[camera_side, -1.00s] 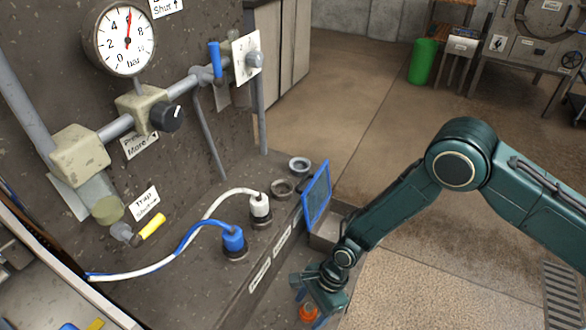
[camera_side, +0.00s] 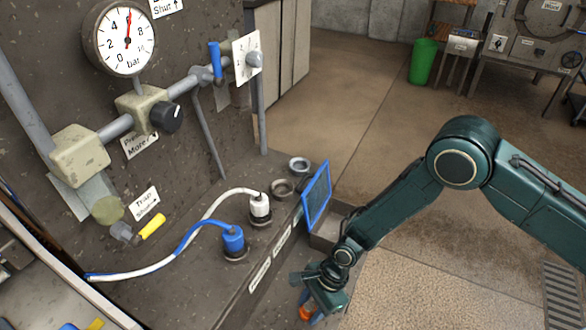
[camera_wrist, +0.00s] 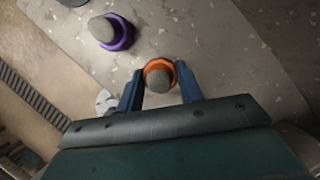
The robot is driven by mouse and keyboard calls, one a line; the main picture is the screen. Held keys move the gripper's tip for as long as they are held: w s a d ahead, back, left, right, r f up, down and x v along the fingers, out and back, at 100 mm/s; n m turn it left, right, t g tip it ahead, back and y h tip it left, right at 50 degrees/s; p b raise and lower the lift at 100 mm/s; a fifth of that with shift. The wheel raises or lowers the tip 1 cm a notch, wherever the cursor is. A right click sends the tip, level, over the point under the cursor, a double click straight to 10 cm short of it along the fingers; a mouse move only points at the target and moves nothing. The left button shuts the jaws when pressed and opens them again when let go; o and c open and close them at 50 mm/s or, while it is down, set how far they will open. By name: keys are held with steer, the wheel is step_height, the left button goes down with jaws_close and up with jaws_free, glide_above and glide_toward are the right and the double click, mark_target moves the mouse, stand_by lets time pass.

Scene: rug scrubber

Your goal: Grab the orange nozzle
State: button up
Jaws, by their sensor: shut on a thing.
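The orange nozzle (camera_wrist: 158,66) sits between the two blue fingers of my gripper (camera_wrist: 160,90) in the wrist view. It has an orange ring around a grey rounded middle. My gripper is shut on it. In the side view the orange nozzle (camera_side: 304,306) shows only in part, below my gripper (camera_side: 312,312) near the bottom edge. Whether it touches the surface under it cannot be told.
A purple nozzle (camera_wrist: 113,33) stands up and left of the orange one in the wrist view. In the side view, a blue plug (camera_side: 233,239) and a white plug (camera_side: 260,207) sit on the ledge. A blue-framed filter (camera_side: 317,193) stands close to my arm.

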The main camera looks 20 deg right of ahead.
mark_target(311, 305)
step_height(311, 305, up, 20)
stand_by(0.7)
steer(key=shift+f, duration=0.1)
stand_by(0.4)
